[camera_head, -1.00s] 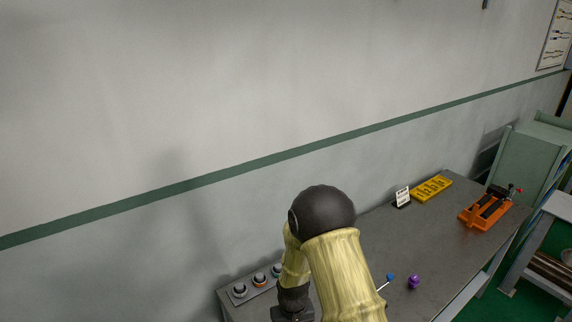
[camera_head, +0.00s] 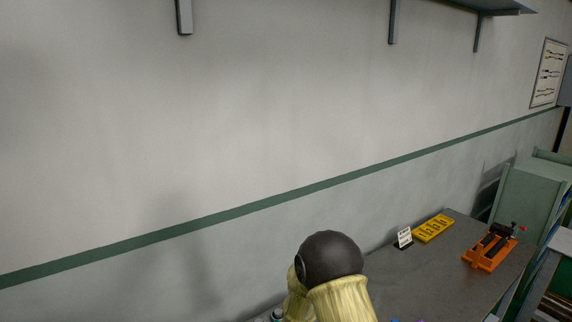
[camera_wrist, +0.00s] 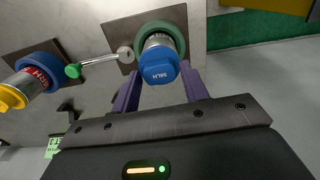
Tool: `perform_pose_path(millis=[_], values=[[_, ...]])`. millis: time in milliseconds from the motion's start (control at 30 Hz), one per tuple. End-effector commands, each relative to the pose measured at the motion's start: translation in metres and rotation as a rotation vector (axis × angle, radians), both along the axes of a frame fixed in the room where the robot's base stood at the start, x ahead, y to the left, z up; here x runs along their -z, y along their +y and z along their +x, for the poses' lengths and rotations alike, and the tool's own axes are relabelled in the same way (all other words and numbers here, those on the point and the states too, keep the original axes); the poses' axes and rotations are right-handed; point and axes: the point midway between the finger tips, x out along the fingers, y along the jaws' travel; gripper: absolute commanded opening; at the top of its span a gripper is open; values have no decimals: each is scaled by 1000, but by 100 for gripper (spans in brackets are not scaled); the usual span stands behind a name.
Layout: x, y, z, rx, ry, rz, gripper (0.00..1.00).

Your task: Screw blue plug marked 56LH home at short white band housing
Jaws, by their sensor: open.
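In the wrist view a blue plug (camera_wrist: 160,72) with a label that seems to read 56LH sits at the near end of a pale metallic housing (camera_wrist: 158,41). The housing stands out from a green ring (camera_wrist: 181,36) on a dark square plate. My gripper (camera_wrist: 159,88) is open, with one purple finger to each side of the plug. I cannot tell whether the fingers touch it. How far the plug is screwed in cannot be seen. The head view shows my arm's sleeve, but not the gripper or this housing clearly.
Left in the wrist view is a housing with a red band (camera_wrist: 38,77) and yellow plug (camera_wrist: 11,98). A green-tipped rod (camera_wrist: 97,61) lies between the housings. In the head view an orange vise (camera_head: 488,250) and yellow tray (camera_head: 433,228) stand on the grey bench (camera_head: 430,275).

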Motion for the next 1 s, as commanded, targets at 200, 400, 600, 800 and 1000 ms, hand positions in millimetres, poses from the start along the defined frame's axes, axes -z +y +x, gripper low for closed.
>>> perform_pose_path(millis=[200, 400, 600, 800, 1000], values=[[1, 0, 0, 269, -1, -1, 45], [0, 0, 0, 620, 0, -1, 45], [-1, 0, 1, 884, 0, -1, 45], [0, 0, 1, 897, -1, 0, 45], [0, 0, 1, 894, -1, 0, 9]])
